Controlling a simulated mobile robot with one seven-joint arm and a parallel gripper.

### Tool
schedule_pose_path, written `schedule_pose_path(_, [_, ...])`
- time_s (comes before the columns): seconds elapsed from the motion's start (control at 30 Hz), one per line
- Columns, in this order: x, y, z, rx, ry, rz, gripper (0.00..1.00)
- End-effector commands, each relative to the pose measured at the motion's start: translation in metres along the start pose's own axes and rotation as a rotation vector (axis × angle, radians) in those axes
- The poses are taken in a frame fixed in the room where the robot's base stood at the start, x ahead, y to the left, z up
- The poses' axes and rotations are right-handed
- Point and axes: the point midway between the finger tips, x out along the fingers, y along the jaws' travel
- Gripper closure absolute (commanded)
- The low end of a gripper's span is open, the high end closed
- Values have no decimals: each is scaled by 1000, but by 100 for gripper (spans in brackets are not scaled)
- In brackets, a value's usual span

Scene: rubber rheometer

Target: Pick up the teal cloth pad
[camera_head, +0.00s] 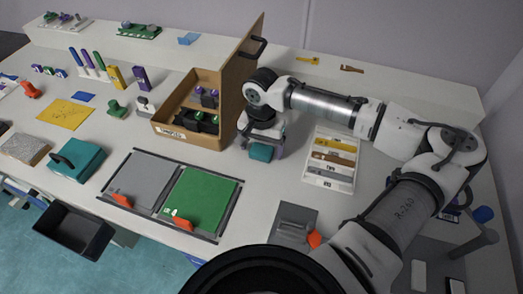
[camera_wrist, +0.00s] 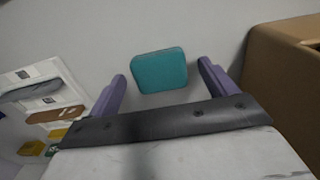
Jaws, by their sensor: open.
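The teal cloth pad (camera_wrist: 160,71) lies on the white bench between my two purple fingertips in the wrist view, with bare surface showing on both sides of it. In the head view the teal pad (camera_head: 261,152) shows below my wrist, right of the wooden box, partly covered by my gripper. My gripper (camera_wrist: 163,80) is open, one finger at each side of the pad. In the head view my gripper (camera_head: 263,146) points down over the pad. I cannot tell how far above the bench the fingertips are.
The open wooden box (camera_head: 180,139), lid raised, stands close on the left of my gripper. A white tray (camera_head: 328,181) with several tools lies to the right. Grey and green plates (camera_head: 200,196) lie in front. A larger teal block with a black handle (camera_head: 77,160) stands far left.

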Motion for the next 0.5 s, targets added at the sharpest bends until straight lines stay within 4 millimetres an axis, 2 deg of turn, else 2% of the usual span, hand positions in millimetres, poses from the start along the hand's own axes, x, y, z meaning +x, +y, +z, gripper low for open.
schedule_pose_path(0.03, [0, 0, 0, 0, 0, 0, 18])
schedule_pose_path(0.37, [0, 0, 0, 0, 0, 0, 61])
schedule_pose_path(0.5, [0, 0, 0, 0, 0, 0, 63])
